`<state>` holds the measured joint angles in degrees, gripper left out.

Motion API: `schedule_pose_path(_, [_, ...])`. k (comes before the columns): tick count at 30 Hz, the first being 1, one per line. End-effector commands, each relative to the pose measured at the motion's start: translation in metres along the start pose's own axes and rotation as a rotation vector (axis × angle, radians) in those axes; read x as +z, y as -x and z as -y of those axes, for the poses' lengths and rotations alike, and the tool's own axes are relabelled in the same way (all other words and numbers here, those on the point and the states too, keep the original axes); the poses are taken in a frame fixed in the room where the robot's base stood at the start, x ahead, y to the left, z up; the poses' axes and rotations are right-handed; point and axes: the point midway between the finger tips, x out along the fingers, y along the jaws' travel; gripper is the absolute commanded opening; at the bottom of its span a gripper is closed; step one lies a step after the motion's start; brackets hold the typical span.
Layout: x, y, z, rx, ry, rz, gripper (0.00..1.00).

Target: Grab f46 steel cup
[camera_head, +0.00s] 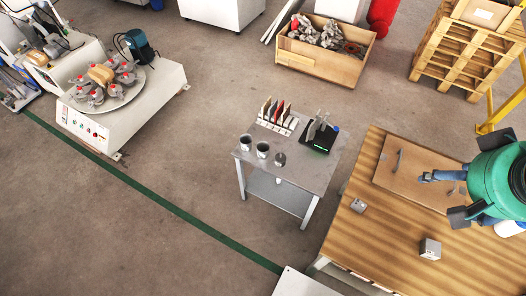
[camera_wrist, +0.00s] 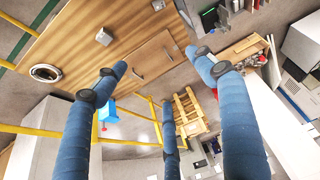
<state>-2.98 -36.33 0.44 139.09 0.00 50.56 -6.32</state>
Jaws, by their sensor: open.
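Several small cups stand on a small grey metal table (camera_head: 322,172) in the middle of the head view. Two are light grey, a left cup (camera_head: 246,142) and a middle cup (camera_head: 262,150); a smaller, darker cup-like item (camera_head: 280,159) stands to their right. I cannot read any label, so I cannot tell which is f46. My gripper (camera_head: 456,184) is over the wooden table at the right, well apart from the cups. In the wrist view my gripper (camera_wrist: 160,66) has its blue fingers spread, with nothing between them. No cup is clear there.
The wooden table (camera_head: 400,268) holds a brown board with handles (camera_head: 408,178) and two small grey blocks, one farther (camera_head: 358,205), one nearer (camera_head: 430,248). A rack (camera_head: 278,121) and black device (camera_head: 320,138) stand behind the cups. A round metal-rimmed thing (camera_wrist: 46,73) shows at left.

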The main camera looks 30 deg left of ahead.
Motion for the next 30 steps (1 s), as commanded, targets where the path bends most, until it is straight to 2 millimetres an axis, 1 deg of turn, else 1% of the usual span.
schedule_pose_path(1, [-0.012,-0.002,0.003,-0.007,0.032,0.009,0.7])
schedule_pose_path(6, [-0.048,-0.013,0.016,-0.029,0.157,0.034,0.7])
schedule_pose_path(11, [-0.081,-0.027,0.031,-0.051,0.276,0.055,0.7])
schedule_pose_path(17, [-0.12,-0.048,0.053,-0.079,0.422,0.078,0.7])
schedule_pose_path(24, [-0.163,-0.081,0.086,-0.115,0.6,0.103,0.7])
schedule_pose_path(30, [-0.192,-0.113,0.119,-0.147,0.748,0.123,0.7])
